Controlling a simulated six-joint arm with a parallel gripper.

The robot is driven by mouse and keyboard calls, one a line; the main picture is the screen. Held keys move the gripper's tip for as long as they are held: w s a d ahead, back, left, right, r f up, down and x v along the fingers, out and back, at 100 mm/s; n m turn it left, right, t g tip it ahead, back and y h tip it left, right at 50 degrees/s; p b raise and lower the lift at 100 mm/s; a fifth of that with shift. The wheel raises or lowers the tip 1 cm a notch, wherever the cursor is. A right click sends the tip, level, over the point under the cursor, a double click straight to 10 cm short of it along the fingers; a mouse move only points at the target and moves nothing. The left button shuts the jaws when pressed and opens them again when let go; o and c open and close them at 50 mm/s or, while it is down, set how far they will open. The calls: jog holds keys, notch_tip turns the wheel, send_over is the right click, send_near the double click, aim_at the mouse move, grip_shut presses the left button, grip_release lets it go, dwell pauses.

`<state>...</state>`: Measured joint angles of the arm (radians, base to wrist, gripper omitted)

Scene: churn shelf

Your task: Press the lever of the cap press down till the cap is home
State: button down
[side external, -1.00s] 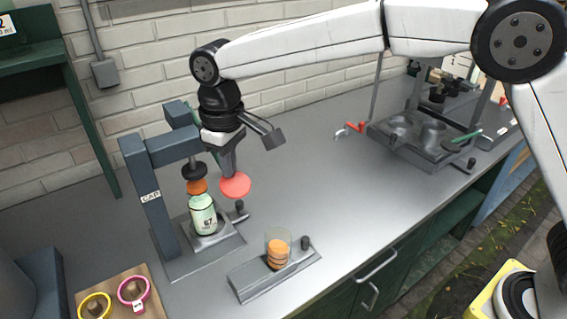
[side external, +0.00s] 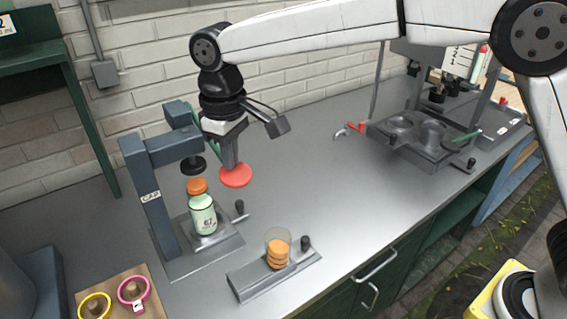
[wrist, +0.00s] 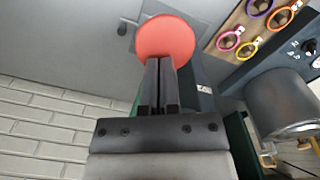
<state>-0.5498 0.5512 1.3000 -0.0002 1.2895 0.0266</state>
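The dark blue-grey cap press (side external: 152,195), labelled CAP, stands on the bench. A pale green bottle (side external: 203,217) stands upright on its base with an orange cap (side external: 197,186) on top. The black press pad (side external: 193,165) is above the cap with a small gap. The lever's red round knob (side external: 236,177) is right of the pad; it also shows in the wrist view (wrist: 166,38). My gripper (side external: 230,166) points down at the knob, its fingers together with nothing between them. The fingertips (wrist: 160,62) overlap the knob's edge; I cannot tell whether they touch. Most of the lever arm is hidden.
A clear holder with orange caps (side external: 278,250) stands on a grey block in front. A wooden board (side external: 120,292) with coloured rings lies at front left. A grey machine (side external: 420,135) and red-handled tap (side external: 355,127) are at the right. The bench middle is clear.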

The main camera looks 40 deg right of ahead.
jog(key=shift+s+r, duration=0.2)
jog(key=shift+r, duration=0.3)
jog(key=shift+s+r, duration=0.2)
jog(key=shift+r, duration=0.35)
jog(key=shift+s+r, duration=0.2)
jog(key=shift+r, duration=0.75)
jog(key=shift+s+r, duration=0.15)
jog(key=shift+r, duration=0.75)
jog(key=shift+r, duration=3)
